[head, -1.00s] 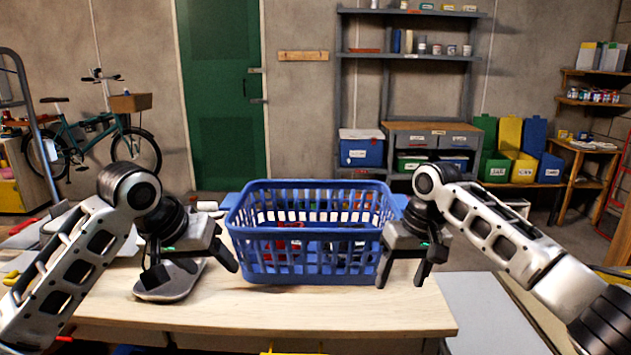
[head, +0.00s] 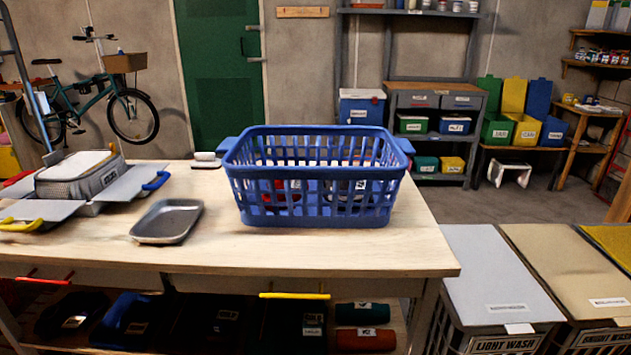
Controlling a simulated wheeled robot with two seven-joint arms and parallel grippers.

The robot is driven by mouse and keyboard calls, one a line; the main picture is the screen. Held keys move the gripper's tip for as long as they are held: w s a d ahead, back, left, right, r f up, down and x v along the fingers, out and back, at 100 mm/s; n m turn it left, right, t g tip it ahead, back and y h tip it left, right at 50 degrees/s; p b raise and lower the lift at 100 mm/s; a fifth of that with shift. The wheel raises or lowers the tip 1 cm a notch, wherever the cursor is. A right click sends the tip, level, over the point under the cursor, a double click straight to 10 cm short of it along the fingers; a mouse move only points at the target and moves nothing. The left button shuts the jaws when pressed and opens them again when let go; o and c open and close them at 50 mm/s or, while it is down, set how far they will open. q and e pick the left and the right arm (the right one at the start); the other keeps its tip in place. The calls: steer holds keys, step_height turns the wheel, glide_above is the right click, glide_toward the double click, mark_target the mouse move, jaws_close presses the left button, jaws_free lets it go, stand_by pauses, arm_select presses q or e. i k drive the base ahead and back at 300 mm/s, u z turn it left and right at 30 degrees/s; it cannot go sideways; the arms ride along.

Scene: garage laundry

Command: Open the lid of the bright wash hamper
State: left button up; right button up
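The bright wash hamper (head: 603,338) stands at the lower right, right of the workbench. Its front label is partly cut off by the frame's edge. Its tan lid (head: 565,262) lies flat and shut on top, with a small white label near the front edge. The light wash hamper (head: 503,345) stands directly left of it, under a flat grey lid (head: 490,270). Neither of my grippers is in view.
A blue laundry basket (head: 315,215) stands on the wooden workbench (head: 330,252), with a grey tray (head: 168,221) and a grey mesh-sided bag (head: 80,175) to its left. A yellow lid (head: 612,240) lies right of the tan one. Open floor (head: 470,205) lies behind the hampers.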

mark_target(586, 285)
steer(key=z, duration=1.4)
steer(key=k, duration=0.4)
steer(key=z, duration=0.45)
steer(key=i, duration=0.95)
steer(key=u, duration=0.8)
steer(key=i, duration=0.35)
steer(key=u, duration=0.25)
